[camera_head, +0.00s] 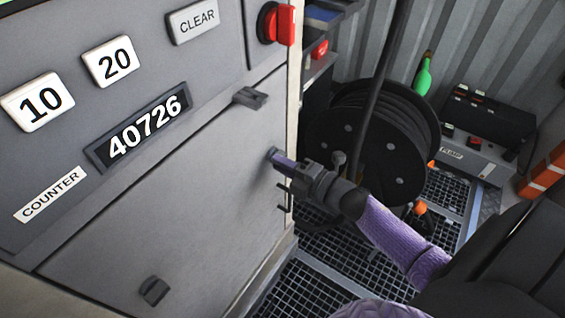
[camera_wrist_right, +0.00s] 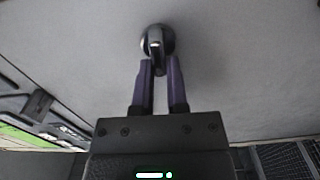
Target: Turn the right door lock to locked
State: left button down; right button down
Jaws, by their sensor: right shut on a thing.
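The right door lock (camera_head: 273,153) is a small round dark fitting near the right edge of the grey cabinet door (camera_head: 165,225). In the wrist view the right gripper (camera_wrist_right: 159,68) is shut on the lower end of the tab, which the fingertips partly hide. The tab looks about in line with the fingers. My left gripper is not in view.
A counter display (camera_head: 140,127) reads 40726. A hose reel (camera_head: 375,135) stands close to the right of the cabinet, behind my right arm. Grating (camera_head: 310,282) covers the floor.

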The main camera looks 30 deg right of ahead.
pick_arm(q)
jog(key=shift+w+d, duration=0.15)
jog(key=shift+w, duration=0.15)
pick_arm(e)
jog(key=shift+w+d+r, duration=0.1)
jog(key=shift+r, duration=0.1)
jog(key=c, duration=0.6)
grip_release()
jog(key=shift+c, duration=0.2)
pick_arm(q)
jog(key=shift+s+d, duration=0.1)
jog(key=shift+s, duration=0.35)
pick_arm(e)
jog(key=shift+f, duration=0.1)
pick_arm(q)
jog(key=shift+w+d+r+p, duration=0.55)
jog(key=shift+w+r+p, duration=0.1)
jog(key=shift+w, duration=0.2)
pick_arm(e)
jog(key=v, duration=1)
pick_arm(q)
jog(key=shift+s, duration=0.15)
